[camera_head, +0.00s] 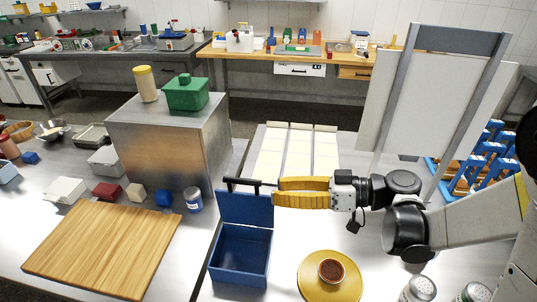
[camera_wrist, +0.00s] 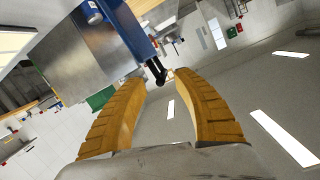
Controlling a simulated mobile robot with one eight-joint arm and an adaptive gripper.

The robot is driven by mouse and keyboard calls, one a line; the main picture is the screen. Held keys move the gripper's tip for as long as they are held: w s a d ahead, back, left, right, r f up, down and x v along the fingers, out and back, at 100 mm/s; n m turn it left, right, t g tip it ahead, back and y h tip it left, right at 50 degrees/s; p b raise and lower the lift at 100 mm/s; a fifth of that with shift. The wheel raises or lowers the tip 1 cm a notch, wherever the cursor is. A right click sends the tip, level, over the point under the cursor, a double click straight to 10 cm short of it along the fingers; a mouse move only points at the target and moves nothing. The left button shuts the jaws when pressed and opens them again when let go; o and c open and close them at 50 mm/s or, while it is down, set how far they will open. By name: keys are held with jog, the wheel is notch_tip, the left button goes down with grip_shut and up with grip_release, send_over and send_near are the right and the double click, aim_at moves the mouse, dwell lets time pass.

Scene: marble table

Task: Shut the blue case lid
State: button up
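The blue case (camera_head: 240,254) stands open on the marble table. Its blue lid (camera_head: 245,208) is raised about upright at the back, with a black handle (camera_head: 243,182) along its top edge. My gripper (camera_head: 277,190) has yellow fingers and reaches in from the right, its tips at the right end of the handle. In the wrist view, my gripper (camera_wrist: 160,77) shows a gap between its fingertips. The dark handle end (camera_wrist: 155,70) appears at or just beyond that gap, with part of the blue lid (camera_wrist: 127,32) behind it. Contact cannot be told.
A gold plate (camera_head: 312,289) with a small brown-filled bowl (camera_head: 331,271) sits right of the case. A blue-labelled jar (camera_head: 193,200) and a wooden board (camera_head: 105,248) are to the left. A metal box (camera_head: 165,135) and pale tiles (camera_head: 297,150) lie behind.

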aim_at(224, 180)
jog(key=a, duration=0.3)
jog(key=w+a+n+y+b, duration=0.1)
jog(key=a, duration=0.2)
jog(key=a+n+y+b, duration=0.1)
jog(key=a, duration=0.2)
jog(key=shift+w+a+r+g, duration=0.25)
jog(key=shift+w+a+g, duration=0.05)
jog(key=shift+w+a, duration=0.1)
jog(key=shift+d, duration=0.1)
grip_shut()
